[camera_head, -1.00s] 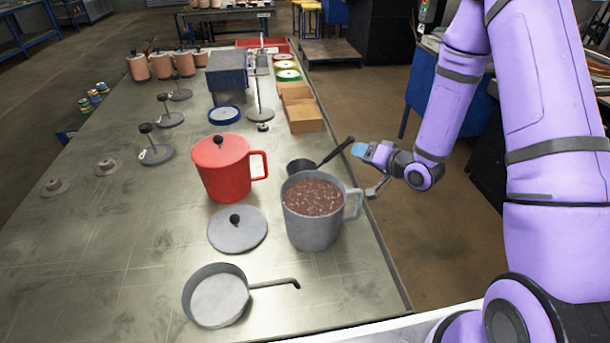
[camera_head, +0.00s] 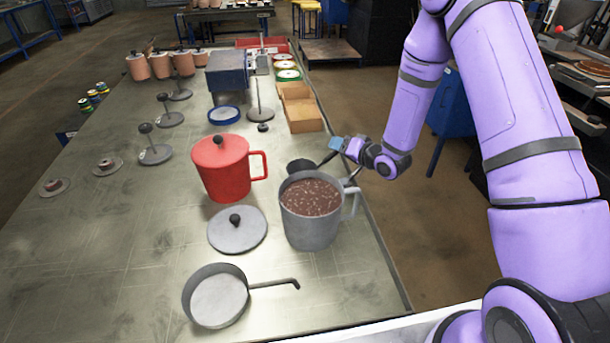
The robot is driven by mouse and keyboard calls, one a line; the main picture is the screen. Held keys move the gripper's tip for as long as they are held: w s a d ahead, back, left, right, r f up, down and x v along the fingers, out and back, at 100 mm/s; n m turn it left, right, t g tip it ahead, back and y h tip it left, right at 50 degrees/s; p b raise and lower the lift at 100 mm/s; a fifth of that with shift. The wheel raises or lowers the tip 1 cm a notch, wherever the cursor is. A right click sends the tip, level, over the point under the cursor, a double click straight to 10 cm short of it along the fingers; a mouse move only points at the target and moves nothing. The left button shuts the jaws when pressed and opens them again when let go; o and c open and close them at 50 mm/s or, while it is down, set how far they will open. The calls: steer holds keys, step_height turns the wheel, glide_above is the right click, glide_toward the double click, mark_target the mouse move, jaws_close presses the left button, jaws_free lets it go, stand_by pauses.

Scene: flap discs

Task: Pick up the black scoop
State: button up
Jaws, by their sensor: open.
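The black scoop (camera_head: 299,166) is behind the grey mug, with its cup on the table and its handle rising to the right. Its lower part is hidden by the mug. My gripper (camera_head: 341,158) is at the scoop's handle, just right of the cup and above the mug's rear rim. The gripper is open. Its fingers cover the upper part of the handle, and I cannot tell whether they touch it.
The grey mug (camera_head: 309,228) full of brown grains stands close in front of my gripper. A red lidded mug (camera_head: 221,168) is to the left. A grey lid (camera_head: 238,231) and shallow pan (camera_head: 217,299) lie nearer. Cardboard boxes (camera_head: 304,118) stand behind.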

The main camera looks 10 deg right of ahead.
jaws_close()
steer(key=shift+r, duration=5)
